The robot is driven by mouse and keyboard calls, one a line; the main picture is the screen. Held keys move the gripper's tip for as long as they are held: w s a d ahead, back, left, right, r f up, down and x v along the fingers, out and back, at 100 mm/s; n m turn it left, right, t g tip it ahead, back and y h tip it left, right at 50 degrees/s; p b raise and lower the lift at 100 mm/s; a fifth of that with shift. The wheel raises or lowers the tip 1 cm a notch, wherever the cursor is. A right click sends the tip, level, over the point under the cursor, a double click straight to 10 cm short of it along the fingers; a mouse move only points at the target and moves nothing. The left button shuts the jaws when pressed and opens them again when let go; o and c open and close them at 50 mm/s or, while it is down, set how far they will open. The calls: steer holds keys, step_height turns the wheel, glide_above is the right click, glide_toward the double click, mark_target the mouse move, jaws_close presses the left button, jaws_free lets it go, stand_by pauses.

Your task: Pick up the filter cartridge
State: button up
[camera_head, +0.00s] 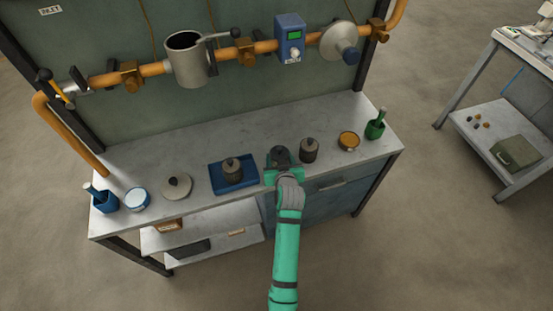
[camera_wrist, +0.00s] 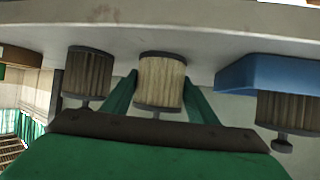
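A pale, pleated filter cartridge (camera_wrist: 161,80) stands on the bench, between the two green fingers of my gripper (camera_wrist: 161,92) in the wrist view, which looks upside down. The fingers flank it closely, with thin gaps beside its dark cap, so my gripper looks open around it. In the head view my gripper (camera_head: 281,163) covers most of this cartridge. A darker cartridge (camera_head: 309,150) stands just right of it, also in the wrist view (camera_wrist: 88,72). Another dark cartridge (camera_head: 232,170) sits in a blue tray (camera_head: 217,184) to the left, also in the wrist view (camera_wrist: 285,108).
The bench (camera_head: 200,212) also holds a round lid (camera_head: 176,187), a blue-white tin (camera_head: 136,199), a blue cup (camera_head: 105,202), an amber tin (camera_head: 349,141) and a green cup (camera_head: 375,129). An orange pipe with a metal housing (camera_head: 190,62) runs above the back. A side table stands right.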

steer(key=shift+c, duration=0.9)
